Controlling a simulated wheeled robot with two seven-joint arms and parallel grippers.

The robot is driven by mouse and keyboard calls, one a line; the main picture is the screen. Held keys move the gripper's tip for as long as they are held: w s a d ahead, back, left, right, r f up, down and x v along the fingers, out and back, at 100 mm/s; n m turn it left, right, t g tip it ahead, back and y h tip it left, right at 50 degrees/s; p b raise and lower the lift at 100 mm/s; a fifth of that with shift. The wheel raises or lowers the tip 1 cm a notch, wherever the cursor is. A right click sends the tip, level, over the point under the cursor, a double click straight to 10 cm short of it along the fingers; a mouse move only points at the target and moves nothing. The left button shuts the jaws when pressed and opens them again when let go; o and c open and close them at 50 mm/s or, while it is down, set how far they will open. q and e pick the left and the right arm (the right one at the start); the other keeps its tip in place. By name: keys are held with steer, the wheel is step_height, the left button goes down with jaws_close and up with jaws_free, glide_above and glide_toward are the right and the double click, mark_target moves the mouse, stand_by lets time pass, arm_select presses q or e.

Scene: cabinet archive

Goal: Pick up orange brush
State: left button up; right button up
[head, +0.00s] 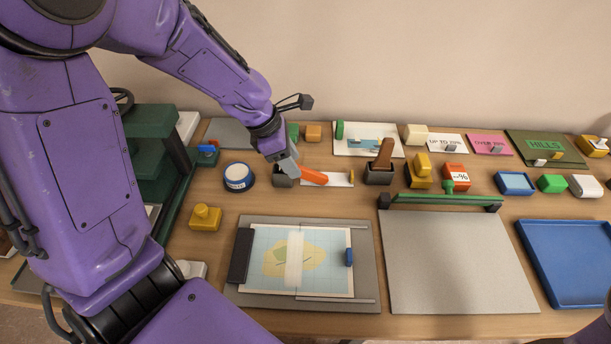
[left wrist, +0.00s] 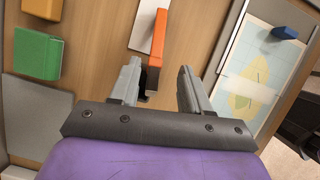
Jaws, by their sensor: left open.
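The orange brush (head: 313,176) lies near the middle of the table, just right of my left gripper (head: 288,168). In the left wrist view the orange brush (left wrist: 158,38) extends ahead of the left gripper (left wrist: 158,78), nearer its left finger. A dark piece shows between the fingers at the brush's near end; I cannot tell if it belongs to the brush. The left jaws are open, with a gap between the fingers. I cannot tell whether a finger touches the brush. My right gripper is out of view.
A white card (head: 341,180) lies beside the brush. A dark grey block (head: 283,181) sits below the gripper and a blue-and-white round tin (head: 238,177) to its left. A map board (head: 365,285) lies in front. The grey panel (head: 450,260) is bare.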

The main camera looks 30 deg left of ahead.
mark_target(304, 168)
arm_select(q)
steer(key=w+f, duration=0.1)
steer(key=w+d+f, duration=0.1)
steer(key=f, duration=0.1)
steer(key=w+d+f, duration=0.1)
steer(key=f, duration=0.1)
steer(key=shift+w+d, duration=0.1)
steer(key=shift+s+r, duration=0.15)
steer(key=shift+s, duration=0.2)
jaws_close()
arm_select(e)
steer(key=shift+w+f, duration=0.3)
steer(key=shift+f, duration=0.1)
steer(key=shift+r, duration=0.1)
